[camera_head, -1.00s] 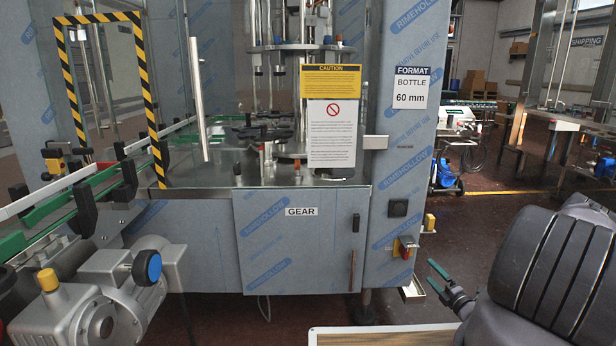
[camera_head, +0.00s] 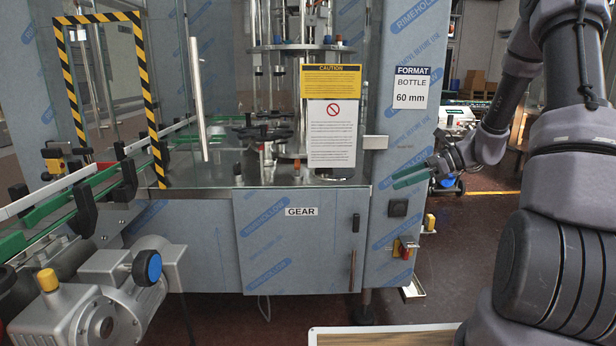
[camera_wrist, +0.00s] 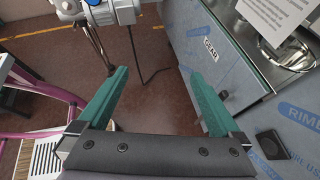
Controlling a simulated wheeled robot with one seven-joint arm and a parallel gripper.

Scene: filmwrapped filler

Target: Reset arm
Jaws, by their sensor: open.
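My arm is raised on the right side of the head view, bent at the elbow. My gripper (camera_head: 408,176) points left, close in front of the right blue-wrapped panel of the machine, above the black knob. In the wrist view its two green fingers (camera_wrist: 155,100) stand wide apart with nothing between them. Dark floor shows between and beyond the fingers.
The filling machine with its GEAR door (camera_head: 300,240) fills the middle. A conveyor (camera_head: 75,200) and grey motor (camera_head: 110,290) stand at left. A wooden-topped surface (camera_head: 385,337) lies at the bottom. In the wrist view, a pink frame (camera_wrist: 40,120) is at left.

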